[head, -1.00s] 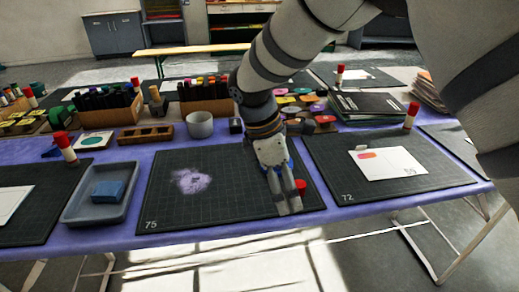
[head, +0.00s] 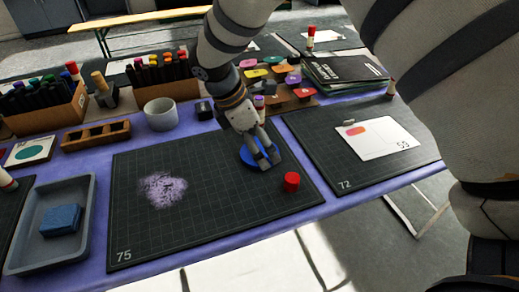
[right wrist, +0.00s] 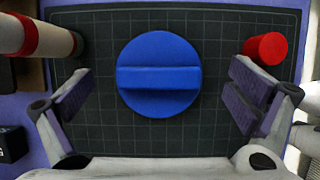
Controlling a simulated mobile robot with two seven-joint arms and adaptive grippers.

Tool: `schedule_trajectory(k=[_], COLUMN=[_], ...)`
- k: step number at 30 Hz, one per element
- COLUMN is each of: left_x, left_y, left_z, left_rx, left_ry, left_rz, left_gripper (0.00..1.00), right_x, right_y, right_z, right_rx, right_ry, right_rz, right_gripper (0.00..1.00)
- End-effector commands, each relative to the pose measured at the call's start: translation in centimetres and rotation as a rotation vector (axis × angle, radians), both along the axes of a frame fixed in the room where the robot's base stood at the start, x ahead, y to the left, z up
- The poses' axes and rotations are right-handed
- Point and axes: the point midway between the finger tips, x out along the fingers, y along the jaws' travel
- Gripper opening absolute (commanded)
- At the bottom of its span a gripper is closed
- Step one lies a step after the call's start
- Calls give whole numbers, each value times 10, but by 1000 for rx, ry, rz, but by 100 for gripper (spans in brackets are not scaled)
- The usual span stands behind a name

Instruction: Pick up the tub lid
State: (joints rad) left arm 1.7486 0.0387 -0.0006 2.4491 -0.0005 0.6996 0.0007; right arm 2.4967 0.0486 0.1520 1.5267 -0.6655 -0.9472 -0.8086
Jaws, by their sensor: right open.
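The tub lid is a round blue disc with a raised bar across it. It lies flat on the dark gridded mat 75 and shows whole in the right wrist view (right wrist: 158,96). In the head view the lid (head: 246,157) is partly covered by my right gripper (head: 269,161). In the right wrist view my right gripper (right wrist: 160,100) is open, with one finger left and one right of the lid. Neither finger appears to touch it. My left gripper is not in view.
A red cap (head: 291,182) stands on the mat right of the lid, close to the right finger. A white and red glue stick (right wrist: 30,38) is near the left finger. A grey cup (head: 160,114) and marker box (head: 167,86) stand behind. A tray (head: 20,240) is left.

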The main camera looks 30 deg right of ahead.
Motion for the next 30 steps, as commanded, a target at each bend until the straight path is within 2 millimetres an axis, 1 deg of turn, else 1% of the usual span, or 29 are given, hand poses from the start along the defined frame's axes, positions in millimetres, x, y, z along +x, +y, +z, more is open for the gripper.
schedule_trajectory(k=[1,3,8,9,11,12,14,16,26,29,30], left_x=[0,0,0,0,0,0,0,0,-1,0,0], left_y=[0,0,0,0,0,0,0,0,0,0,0], left_z=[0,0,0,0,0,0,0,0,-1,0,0], left_rx=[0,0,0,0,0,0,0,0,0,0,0], left_ry=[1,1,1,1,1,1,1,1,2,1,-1], left_rz=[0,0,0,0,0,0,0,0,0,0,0], left_gripper=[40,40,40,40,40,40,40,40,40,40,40], right_x=[-1,-1,-1,-1,-1,-1,-1,-1,-1,0,0], right_y=[-2,-4,-4,-4,-4,-4,-4,-4,-4,-5,-4], right_z=[-6,-11,-11,-11,-11,-11,-11,-11,-12,-8,-5], right_rx=[1,1,1,1,1,1,1,1,1,0,1], right_ry=[2,0,-1,-1,-1,-1,-1,-1,-1,-2,-4], right_rz=[-1,0,0,0,0,0,0,0,0,0,-1], right_gripper=[100,100,100,97,84,75,62,58,56,56,56])
